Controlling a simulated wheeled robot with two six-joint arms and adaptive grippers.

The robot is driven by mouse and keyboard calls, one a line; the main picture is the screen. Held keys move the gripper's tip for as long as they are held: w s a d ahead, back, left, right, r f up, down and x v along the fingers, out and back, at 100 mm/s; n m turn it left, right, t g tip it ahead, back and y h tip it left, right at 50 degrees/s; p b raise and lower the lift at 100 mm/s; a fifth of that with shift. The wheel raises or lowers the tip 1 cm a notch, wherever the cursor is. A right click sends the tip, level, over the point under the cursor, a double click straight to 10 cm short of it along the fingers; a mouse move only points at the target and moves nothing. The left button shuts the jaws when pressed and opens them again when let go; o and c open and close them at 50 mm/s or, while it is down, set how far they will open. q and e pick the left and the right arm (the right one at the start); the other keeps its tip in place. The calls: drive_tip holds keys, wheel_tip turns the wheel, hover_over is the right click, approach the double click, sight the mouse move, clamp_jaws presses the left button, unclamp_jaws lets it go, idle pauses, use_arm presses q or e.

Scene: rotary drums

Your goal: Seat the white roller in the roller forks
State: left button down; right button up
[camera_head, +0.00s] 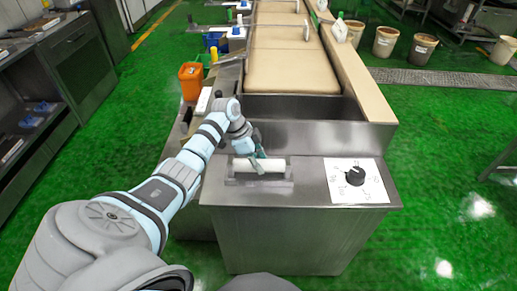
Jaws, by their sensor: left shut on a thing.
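The white roller (268,165) lies sideways near the front left of the steel counter top. The roller forks (284,183) are a small steel holder on the counter, right around and under the roller. I cannot tell whether the roller rests fully in them or sits slightly above. My left gripper (259,158) reaches in from the left and is shut on the white roller near its middle, from above and behind. The gripper hides part of the roller's back. My right gripper is out of view.
A white panel with a black dial (355,177) is on the counter to the right. Behind is a steel trough (300,107) below a tan conveyor belt (290,72). An orange bin (190,80) stands at the left. The counter's front strip is clear.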

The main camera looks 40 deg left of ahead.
use_arm(q)
drive_tip(key=shift+f+b, duration=0.45)
drive_tip(key=shift+f, duration=0.3)
drive_tip(key=c, duration=1.2)
unclamp_jaws()
drive_tip(key=shift+o, duration=0.6)
drive_tip(key=v, duration=1.2)
